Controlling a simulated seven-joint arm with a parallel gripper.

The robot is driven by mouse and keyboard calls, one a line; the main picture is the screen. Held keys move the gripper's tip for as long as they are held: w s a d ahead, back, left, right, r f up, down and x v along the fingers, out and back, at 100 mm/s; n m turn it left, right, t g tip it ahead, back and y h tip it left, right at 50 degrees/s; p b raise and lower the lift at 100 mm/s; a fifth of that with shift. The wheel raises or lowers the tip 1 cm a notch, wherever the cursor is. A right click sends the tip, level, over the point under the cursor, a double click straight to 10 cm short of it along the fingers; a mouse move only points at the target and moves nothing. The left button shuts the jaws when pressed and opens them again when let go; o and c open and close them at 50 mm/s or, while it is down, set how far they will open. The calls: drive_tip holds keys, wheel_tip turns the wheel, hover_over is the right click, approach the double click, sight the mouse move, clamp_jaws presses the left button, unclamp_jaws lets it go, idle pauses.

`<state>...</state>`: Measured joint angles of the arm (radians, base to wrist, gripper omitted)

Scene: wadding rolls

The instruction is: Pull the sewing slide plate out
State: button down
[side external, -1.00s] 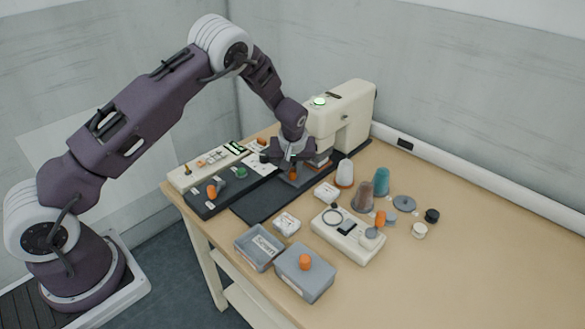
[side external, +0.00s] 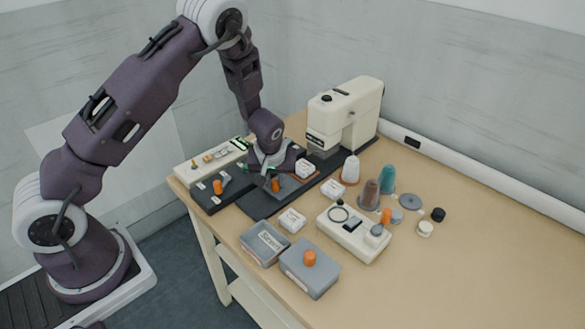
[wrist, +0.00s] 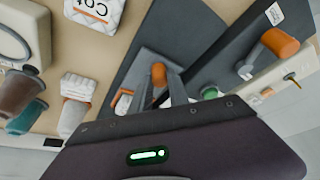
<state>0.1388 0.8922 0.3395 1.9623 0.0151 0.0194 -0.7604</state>
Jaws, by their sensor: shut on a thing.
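The sewing machine (side external: 345,112) is cream and stands at the back. A flat grey slide plate (side external: 297,186) with an orange knob (side external: 275,185) lies on the dark strip in front of it, clear of the machine head. My gripper (side external: 270,176) is shut at the knob end of the plate. In the wrist view the fingers (wrist: 167,80) meet over the grey plate (wrist: 150,58); they hide most of the grip. A small white block with orange edges (side external: 305,168) sits at the plate's machine end.
A black panel with an orange-tipped lever (side external: 217,187) lies left of my gripper. Thread cones (side external: 370,194), small white boxes (side external: 292,220), a cream control box (side external: 352,234) and grey bins (side external: 310,268) stand right and in front. The table's right side is clear.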

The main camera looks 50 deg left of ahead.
drive_tip(key=s, duration=0.4)
drive_tip(key=shift+s, duration=0.3)
drive_tip(key=c, duration=1.3)
unclamp_jaws()
drive_tip(key=shift+o, duration=0.2)
